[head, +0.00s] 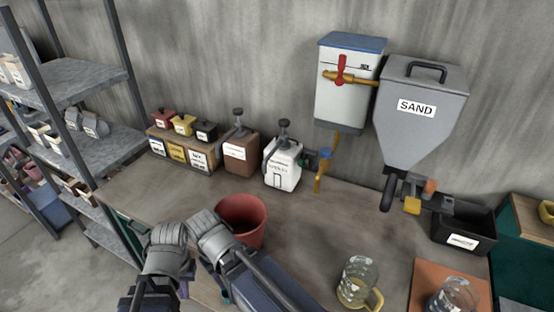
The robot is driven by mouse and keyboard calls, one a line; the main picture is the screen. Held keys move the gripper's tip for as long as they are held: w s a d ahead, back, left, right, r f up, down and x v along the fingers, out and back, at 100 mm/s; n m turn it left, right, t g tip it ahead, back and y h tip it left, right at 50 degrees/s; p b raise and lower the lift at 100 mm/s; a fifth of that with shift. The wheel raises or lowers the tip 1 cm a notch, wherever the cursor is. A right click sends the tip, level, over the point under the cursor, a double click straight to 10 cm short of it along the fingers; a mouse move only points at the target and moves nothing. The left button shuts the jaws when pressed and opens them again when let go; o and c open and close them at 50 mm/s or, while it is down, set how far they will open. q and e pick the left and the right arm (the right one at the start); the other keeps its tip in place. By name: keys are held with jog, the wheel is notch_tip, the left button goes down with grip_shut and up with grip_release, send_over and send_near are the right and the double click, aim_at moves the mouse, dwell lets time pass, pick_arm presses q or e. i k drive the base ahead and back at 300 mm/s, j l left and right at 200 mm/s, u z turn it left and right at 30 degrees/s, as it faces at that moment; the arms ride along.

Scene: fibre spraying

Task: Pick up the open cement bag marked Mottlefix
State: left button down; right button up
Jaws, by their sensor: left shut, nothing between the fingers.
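I cannot read the name Mottlefix on anything in the head view. Small pale bags or boxes with labels (16,70) stand on the upper left shelf, and grey bag-like packs (95,125) stand on the shelf below. Smaller pale packs (55,145) stand beside them. Which one is the open cement bag, I cannot tell. My left arm (212,240) bends at the lower middle, well to the right of the shelves. My left gripper is shut with nothing in it, low in the view; its fingertips are hard to make out. My right gripper does not show.
A red bucket (243,217) stands on the bench (310,215) just behind my arm. Two glass jugs, one (356,281) bare and one (452,297) on an orange mat, stand front right. A sand hopper (420,110) and a white dispenser (346,85) hang above. Shelf posts (120,60) stand left.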

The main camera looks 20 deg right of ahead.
aim_at(43, 135)
jog(key=i+j, duration=0.25)
jog(key=j, duration=0.2)
jog(key=i+j, duration=0.55)
jog(key=j, duration=0.3)
jog(key=i+j+z, duration=0.1)
jog(key=i+j, duration=0.15)
jog(key=j, duration=0.15)
jog(key=i+j, duration=0.25)
jog(key=j, duration=0.2)
jog(key=i+j, duration=0.25)
jog(key=j, duration=0.2)
jog(key=i+j, duration=0.25)
jog(key=j, duration=0.2)
jog(key=i+j, duration=0.25)
jog(key=j, duration=0.2)
jog(key=i+z, duration=0.05)
